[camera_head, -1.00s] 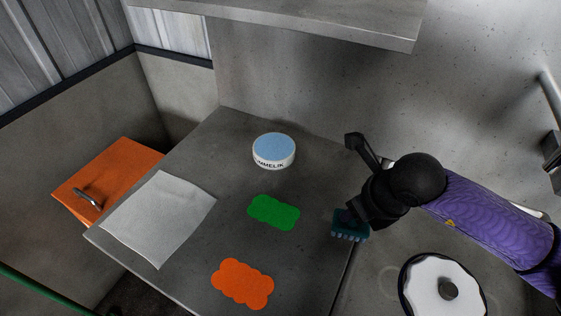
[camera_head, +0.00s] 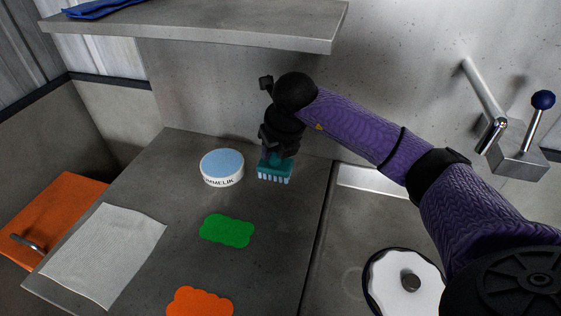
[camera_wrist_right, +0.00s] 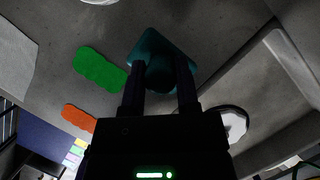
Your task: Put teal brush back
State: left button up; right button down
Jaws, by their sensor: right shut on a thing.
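The teal brush (camera_head: 275,172) has pale bristles that point down. My right gripper (camera_head: 277,152) is shut on its upper part and holds it near the back of the counter, just right of the round white tub with the blue top (camera_head: 222,167). In the right wrist view the teal brush (camera_wrist_right: 160,55) sits between the two fingers of my right gripper (camera_wrist_right: 160,88). I cannot tell whether the bristles touch the counter. My left gripper is not in view.
A green sponge cloth (camera_head: 227,231), an orange one (camera_head: 200,303) and a grey-white cloth (camera_head: 104,255) lie on the counter (camera_head: 270,260). A shelf (camera_head: 230,30) hangs above the back. A white round lid (camera_head: 405,285) and a tap (camera_head: 490,120) are at right.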

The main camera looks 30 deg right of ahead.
jog(key=w+d+f+b, duration=0.1)
jog(key=f, duration=0.1)
jog(key=w+d+f+b, duration=0.1)
jog(key=f, duration=0.1)
jog(key=w+d+f, duration=0.1)
jog(key=f, duration=0.2)
jog(key=shift+d+b, duration=0.15)
jog(key=shift+b, duration=0.25)
jog(key=shift+d+f, duration=0.1)
jog(key=shift+d, duration=0.05)
jog(key=c, duration=0.5)
grip_release()
jog(key=shift+c, duration=0.2)
jog(key=shift+o, duration=0.9)
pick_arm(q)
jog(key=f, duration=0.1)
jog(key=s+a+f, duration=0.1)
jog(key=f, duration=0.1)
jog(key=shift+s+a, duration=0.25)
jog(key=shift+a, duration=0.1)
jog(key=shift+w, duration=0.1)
